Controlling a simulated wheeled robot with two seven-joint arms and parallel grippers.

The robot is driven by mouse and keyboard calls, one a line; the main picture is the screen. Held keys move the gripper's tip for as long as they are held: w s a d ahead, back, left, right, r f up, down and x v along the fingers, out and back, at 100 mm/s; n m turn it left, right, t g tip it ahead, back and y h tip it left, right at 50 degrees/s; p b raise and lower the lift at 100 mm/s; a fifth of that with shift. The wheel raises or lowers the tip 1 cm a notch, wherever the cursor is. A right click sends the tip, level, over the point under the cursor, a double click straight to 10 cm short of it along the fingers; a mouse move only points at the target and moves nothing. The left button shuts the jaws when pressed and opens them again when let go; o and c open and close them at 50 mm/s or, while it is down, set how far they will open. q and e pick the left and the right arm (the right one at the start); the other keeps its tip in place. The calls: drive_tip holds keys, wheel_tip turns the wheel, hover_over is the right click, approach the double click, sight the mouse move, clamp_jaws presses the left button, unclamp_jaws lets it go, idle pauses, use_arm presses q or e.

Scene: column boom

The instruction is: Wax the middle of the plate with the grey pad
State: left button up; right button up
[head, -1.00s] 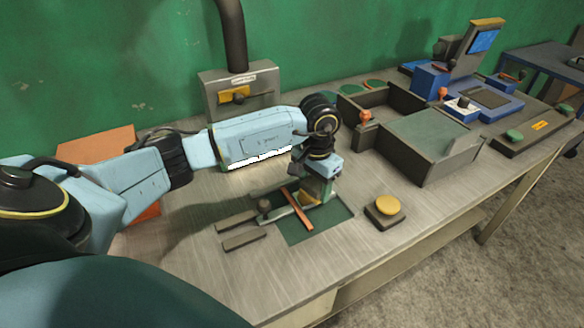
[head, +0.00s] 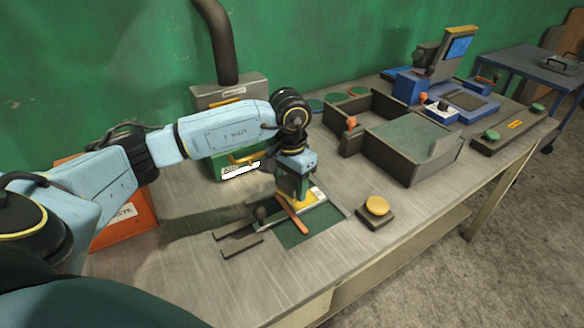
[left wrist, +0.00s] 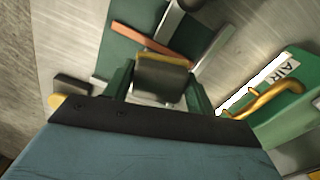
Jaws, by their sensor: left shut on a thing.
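My left gripper (head: 297,196) points down over a dark green rectangular plate (head: 302,237) set on the workbench. In the left wrist view its green fingers (left wrist: 158,92) are shut on a dark grey block with a yellow edge, which looks like the grey pad (left wrist: 163,78). I cannot tell whether the pad touches the plate (left wrist: 122,48). An orange-brown bar (head: 293,217) lies across the plate beside the gripper, and it also shows in the left wrist view (left wrist: 150,42). Grey metal strips (left wrist: 215,52) lie near it. My right gripper is not in view.
A yellow button on a dark base (head: 377,206) stands right of the plate. A green box with a yellow handle (left wrist: 285,95) stands close behind the gripper. An orange box (head: 135,215) is at left. The front bench strip is clear.

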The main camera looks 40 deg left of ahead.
use_arm(q)
drive_tip(key=shift+r+p, duration=0.4)
drive_tip(key=shift+r, duration=0.95)
drive_tip(key=shift+r+p, duration=0.3)
drive_tip(key=shift+p, duration=0.05)
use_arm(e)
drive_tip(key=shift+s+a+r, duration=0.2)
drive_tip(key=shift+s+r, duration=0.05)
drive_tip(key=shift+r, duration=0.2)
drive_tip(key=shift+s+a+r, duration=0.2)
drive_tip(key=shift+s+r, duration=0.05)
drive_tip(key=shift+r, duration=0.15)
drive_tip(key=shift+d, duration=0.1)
